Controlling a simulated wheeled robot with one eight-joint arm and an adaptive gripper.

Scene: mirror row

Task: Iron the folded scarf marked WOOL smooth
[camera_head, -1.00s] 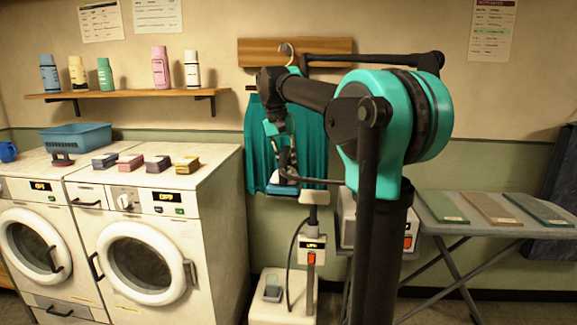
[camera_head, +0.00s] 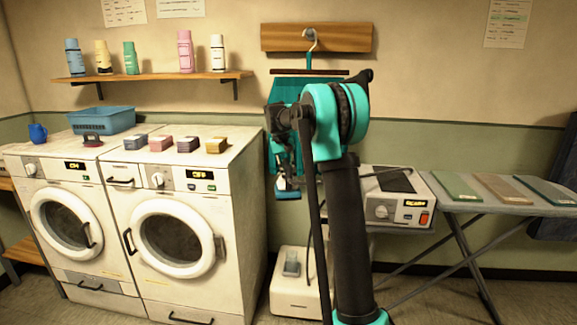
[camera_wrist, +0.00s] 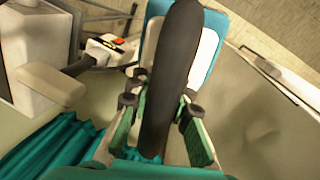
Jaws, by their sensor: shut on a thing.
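My gripper (camera_head: 284,166) is shut on the dark handle of an iron-like tool (camera_head: 288,193) with a blue-and-white body. It hangs in the air in front of the teal hanging cloth. In the wrist view the dark handle (camera_wrist: 172,70) runs between the green finger pads of my gripper (camera_wrist: 157,105). Three folded cloths lie on the ironing board (camera_head: 455,210): a green one (camera_head: 458,187), a tan one (camera_head: 504,188) and a teal one (camera_head: 546,190). Their labels are too small to read, so I cannot tell which is marked WOOL.
A white box (camera_head: 408,211) with a display and red switch stands at the board's left end. Two washing machines (camera_head: 190,178) stand at left, with small stacked cloths on top. Teal cloth (camera_head: 310,88) hangs on the wall, partly hidden by my arm. A white base (camera_head: 297,296) stands on the floor.

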